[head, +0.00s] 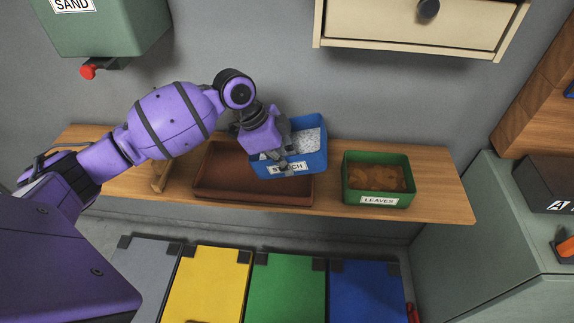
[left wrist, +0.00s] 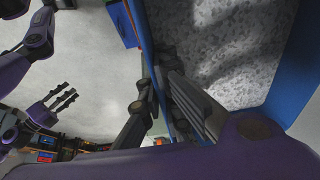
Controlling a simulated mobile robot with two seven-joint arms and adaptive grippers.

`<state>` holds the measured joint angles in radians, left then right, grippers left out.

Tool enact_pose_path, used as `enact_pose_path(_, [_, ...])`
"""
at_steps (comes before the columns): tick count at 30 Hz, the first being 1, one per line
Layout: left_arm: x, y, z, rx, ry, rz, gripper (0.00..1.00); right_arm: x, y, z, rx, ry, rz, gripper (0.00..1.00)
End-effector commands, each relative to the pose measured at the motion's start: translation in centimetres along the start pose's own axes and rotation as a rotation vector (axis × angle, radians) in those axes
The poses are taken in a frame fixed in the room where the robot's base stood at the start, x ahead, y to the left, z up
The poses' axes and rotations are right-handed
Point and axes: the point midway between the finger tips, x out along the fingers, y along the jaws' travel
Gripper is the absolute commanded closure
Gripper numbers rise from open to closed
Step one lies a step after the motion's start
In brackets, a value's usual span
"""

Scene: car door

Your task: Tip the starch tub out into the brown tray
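The blue starch tub (head: 318,161) holds pale speckled powder and overlaps the right end of the brown tray (head: 215,190) in the head view. It looks slightly turned and raised, though its exact height is unclear. In the left wrist view the fingers straddle the blue wall (left wrist: 286,80), with the powder (left wrist: 225,45) on one side. The visible tray floor is bare brown.
A green tub labelled leaves (head: 379,178) stands on the wooden shelf (head: 440,195), right of the tray. A green sand dispenser (head: 105,30) hangs at upper left, and a drawer (head: 415,25) hangs above. Coloured bins (head: 286,285) stand below the shelf.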

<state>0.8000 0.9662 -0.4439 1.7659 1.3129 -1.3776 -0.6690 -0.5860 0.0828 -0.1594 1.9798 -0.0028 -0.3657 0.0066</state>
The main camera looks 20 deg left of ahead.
Motion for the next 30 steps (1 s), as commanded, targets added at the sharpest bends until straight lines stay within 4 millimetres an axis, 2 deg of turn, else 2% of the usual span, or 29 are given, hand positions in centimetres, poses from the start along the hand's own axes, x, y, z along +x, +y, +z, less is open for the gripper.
enact_pose_path(20, [-1.3, -0.1, -0.4, -0.004, 0.217, -0.003, 1.00, 1.4, -0.3, 1.1, -0.003, -0.006, -0.002, 0.60])
enact_pose_path(30, [-1.8, -0.1, -0.3, -0.006, 0.301, -0.003, 1.00, 1.9, -0.3, 2.5, -0.006, -0.027, -0.003, 0.60])
